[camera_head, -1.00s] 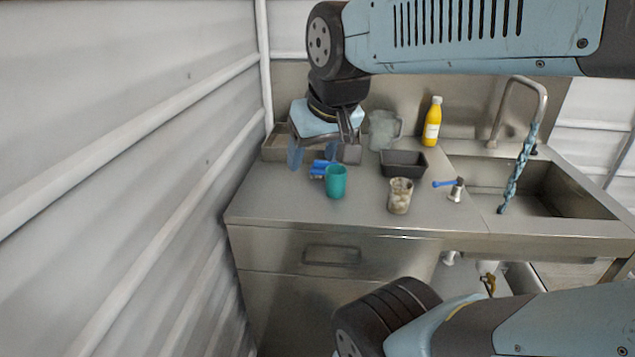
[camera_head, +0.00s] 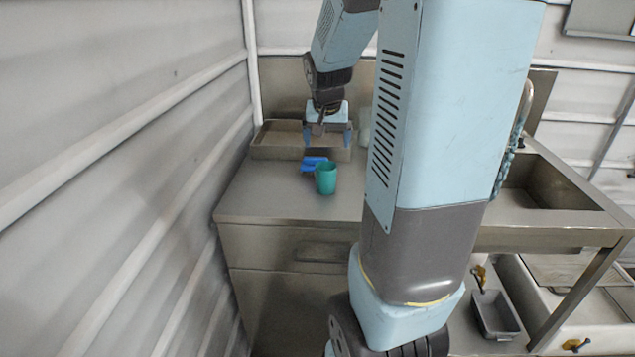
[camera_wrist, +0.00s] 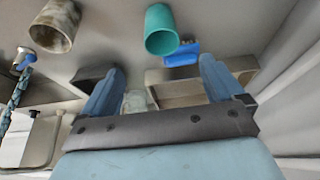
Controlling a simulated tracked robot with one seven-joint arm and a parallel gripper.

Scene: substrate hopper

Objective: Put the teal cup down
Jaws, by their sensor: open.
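The teal cup (camera_head: 326,178) stands upright on the steel counter near its front left part. It also shows in the wrist view (camera_wrist: 161,30), at the top centre. My gripper (camera_head: 328,140) is open, with its two blue fingers apart and nothing between them. It hangs behind the cup, and a gap shows between the fingers and the cup. In the wrist view my gripper (camera_wrist: 161,66) has the cup beyond its fingertips, not touching them.
A blue object (camera_head: 313,163) lies just behind the cup. A shallow tray (camera_head: 275,141) is at the back left by the wall. The wrist view shows a stained beaker (camera_wrist: 56,26) and a dark tray (camera_wrist: 90,74). A sink (camera_head: 545,185) is at the right.

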